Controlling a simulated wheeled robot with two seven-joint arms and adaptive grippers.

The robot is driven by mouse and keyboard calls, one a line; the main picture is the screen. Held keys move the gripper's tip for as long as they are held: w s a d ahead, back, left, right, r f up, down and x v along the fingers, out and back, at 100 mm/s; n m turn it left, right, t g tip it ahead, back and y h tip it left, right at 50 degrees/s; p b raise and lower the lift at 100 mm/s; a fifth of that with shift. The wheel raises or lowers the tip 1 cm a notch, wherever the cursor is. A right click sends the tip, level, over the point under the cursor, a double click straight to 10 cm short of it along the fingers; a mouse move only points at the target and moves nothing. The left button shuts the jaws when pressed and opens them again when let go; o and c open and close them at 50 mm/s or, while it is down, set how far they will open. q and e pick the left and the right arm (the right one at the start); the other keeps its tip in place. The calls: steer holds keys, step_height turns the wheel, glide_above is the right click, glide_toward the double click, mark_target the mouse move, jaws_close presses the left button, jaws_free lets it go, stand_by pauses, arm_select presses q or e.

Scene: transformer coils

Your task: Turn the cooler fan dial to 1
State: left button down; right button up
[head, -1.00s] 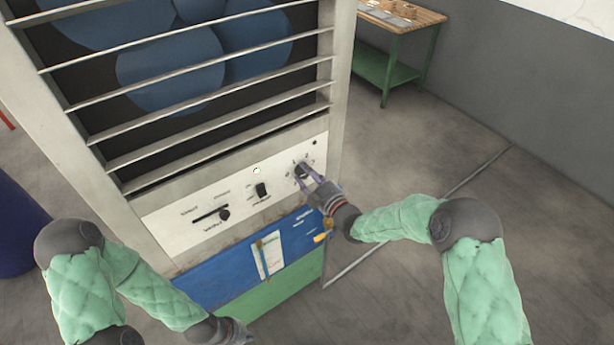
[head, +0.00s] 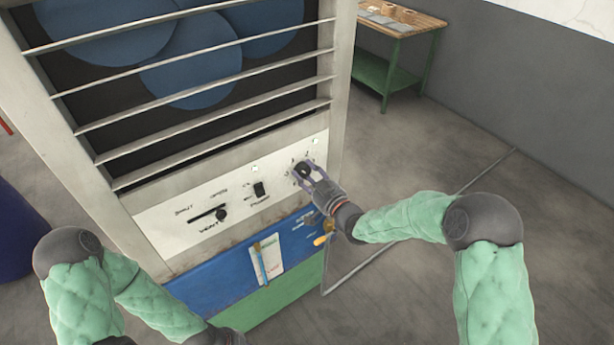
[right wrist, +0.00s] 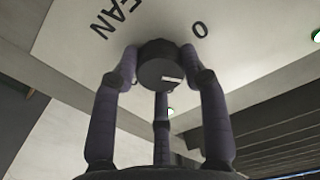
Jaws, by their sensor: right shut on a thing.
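The cooler fan dial (head: 303,169) is a dark round knob at the right end of the white control panel (head: 160,232). In the right wrist view the dial (right wrist: 163,68) shows a light pointer mark, with the letters FAN and a 0 printed on the panel around it. My right gripper (head: 308,172) has its fingers closed around the dial; the fingers also show in the right wrist view (right wrist: 162,85). The number the dial points to cannot be read. My left arm is low at the left of the head view; its gripper's fingers are not visible.
The panel also carries a vent slider (head: 221,214) and a power switch (head: 259,189). A blue and green ledge with a paper tag (head: 270,262) is below. A workbench (head: 400,20) stands at the back right.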

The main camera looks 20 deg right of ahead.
steer(key=shift+f+m, duration=0.1)
steer(key=shift+m, duration=0.5)
steer(key=o, duration=1.1)
steer(key=shift+o, duration=0.2)
steer(key=shift+s, duration=0.1)
steer(key=v, duration=1.1)
steer(key=shift+s, duration=0.4)
steer(key=shift+d, duration=0.1)
